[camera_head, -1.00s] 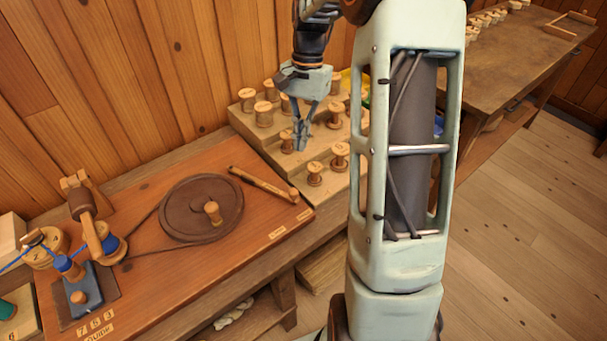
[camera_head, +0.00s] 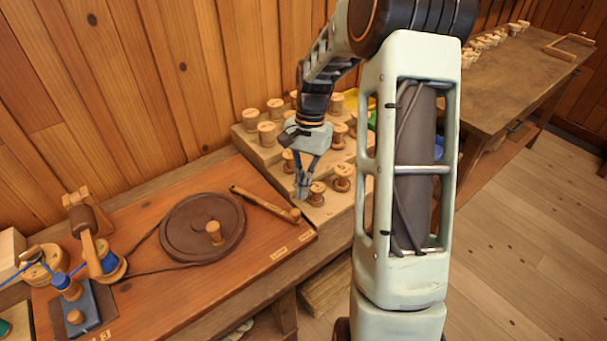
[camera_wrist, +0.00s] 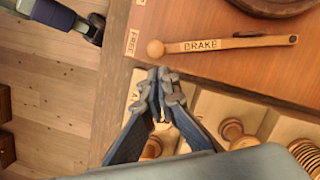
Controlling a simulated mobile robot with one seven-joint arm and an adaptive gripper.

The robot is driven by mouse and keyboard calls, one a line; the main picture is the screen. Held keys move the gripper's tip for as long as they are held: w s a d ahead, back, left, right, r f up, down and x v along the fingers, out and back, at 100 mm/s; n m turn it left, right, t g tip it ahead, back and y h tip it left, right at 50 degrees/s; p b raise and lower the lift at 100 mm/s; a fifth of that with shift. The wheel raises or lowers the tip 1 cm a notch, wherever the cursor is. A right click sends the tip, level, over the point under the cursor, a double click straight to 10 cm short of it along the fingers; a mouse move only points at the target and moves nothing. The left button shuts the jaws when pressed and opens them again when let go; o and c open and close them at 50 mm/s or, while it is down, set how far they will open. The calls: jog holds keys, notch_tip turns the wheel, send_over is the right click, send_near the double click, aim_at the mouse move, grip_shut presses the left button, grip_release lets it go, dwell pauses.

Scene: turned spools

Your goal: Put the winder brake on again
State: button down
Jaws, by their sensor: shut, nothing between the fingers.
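The brake is a wooden lever (camera_head: 262,202) with a round knob, lying on the reddish winder board (camera_head: 172,262) right of the big wheel (camera_head: 203,227). In the wrist view the lever (camera_wrist: 228,44) is marked BRAKE, and its knob (camera_wrist: 155,48) points to the board's front edge. The knob sits nearest a label (camera_wrist: 132,42) that seems to read FREE; another label (camera_wrist: 141,3) lies farther toward the wheel. My gripper (camera_head: 302,194) is shut and empty, its fingertips just beside the knob end. In the wrist view the fingertips (camera_wrist: 165,76) appear close to the knob, apart from it.
A stepped wooden rack (camera_head: 252,143) with several spools stands right of the board, under and beside my gripper. A blue-thread guide (camera_head: 83,305) is at the board's left. A wooden wall rises behind. The floor is free at right.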

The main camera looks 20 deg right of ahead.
jog(key=shift+x, duration=1.4)
jog(key=s+a+m, duration=0.1)
jog(key=a, duration=0.1)
jog(key=s+a+m, duration=0.2)
jog(key=s+a+m+t, duration=0.1)
jog(key=a, duration=0.2)
jog(key=shift+s+m+y+b, duration=0.3)
jog(key=shift+b, duration=0.05)
jog(key=shift+a, duration=0.1)
jog(key=shift+r, duration=0.15)
jog(key=shift+r+p, duration=0.55)
jog(key=shift+p, duration=0.1)
jog(key=d+p+v, duration=0.1)
jog(key=p+v, duration=0.5)
jog(key=v, duration=0.3)
jog(key=shift+w+f+p, duration=0.15)
jog(key=shift+w+p, duration=0.05)
jog(key=shift+p, duration=0.2)
